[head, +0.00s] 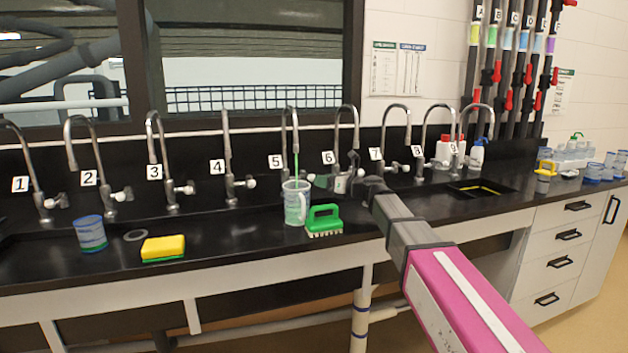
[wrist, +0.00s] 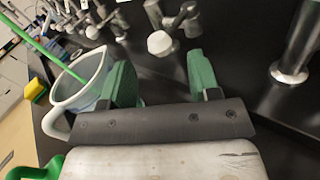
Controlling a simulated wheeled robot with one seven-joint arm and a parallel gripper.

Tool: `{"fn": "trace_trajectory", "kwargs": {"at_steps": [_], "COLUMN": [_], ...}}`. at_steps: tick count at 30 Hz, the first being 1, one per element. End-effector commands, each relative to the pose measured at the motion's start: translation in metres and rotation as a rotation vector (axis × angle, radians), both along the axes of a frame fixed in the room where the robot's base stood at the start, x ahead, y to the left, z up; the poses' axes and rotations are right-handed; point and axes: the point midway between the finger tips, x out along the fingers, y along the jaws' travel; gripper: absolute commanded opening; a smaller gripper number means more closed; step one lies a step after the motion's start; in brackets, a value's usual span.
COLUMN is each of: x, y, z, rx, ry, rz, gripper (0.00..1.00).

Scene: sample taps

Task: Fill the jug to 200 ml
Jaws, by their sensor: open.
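A clear jug (head: 296,205) with a handle stands upright on the black counter below tap 5 (head: 284,130). It also shows at the left in the wrist view (wrist: 82,78). A thin straight green line (head: 296,162) runs down into the jug; I cannot tell whether it is a stream or a rod. Pale liquid seems to be inside, but its level against the scale is unreadable. My gripper (wrist: 160,75) is open and empty, just right of the jug. A white tap knob (wrist: 160,42) lies ahead between its green fingers, apart from them. In the head view my gripper (head: 325,181) hides part of that area.
A green brush (head: 324,220) sits right of the jug. A yellow sponge (head: 163,247), a grey ring (head: 136,235) and a blue-banded cup (head: 91,233) are further left. Several numbered taps line the back. The counter's front strip between sponge and jug is clear.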

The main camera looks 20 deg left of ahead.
Motion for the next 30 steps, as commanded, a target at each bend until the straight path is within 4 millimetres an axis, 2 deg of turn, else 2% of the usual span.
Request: {"fn": "trace_trajectory", "kwargs": {"at_steps": [1,3,9,20,21,26,30], "x": [0.003,0.005,0.008,0.008,0.008,0.008,0.007], "y": [0.011,0.021,0.040,0.044,0.044,0.044,0.045], "z": [0.000,0.000,0.000,0.000,0.000,0.000,0.000], "rx": [0.000,-0.001,0.000,0.000,0.000,0.000,0.000], "ry": [0.000,0.000,-0.001,-0.001,-0.001,-0.001,-0.001], "rz": [0.001,0.001,0.000,-0.001,-0.001,-0.001,-0.006], "gripper": [0.56,0.56,0.56,0.56,0.53,0.01,0.00]}}
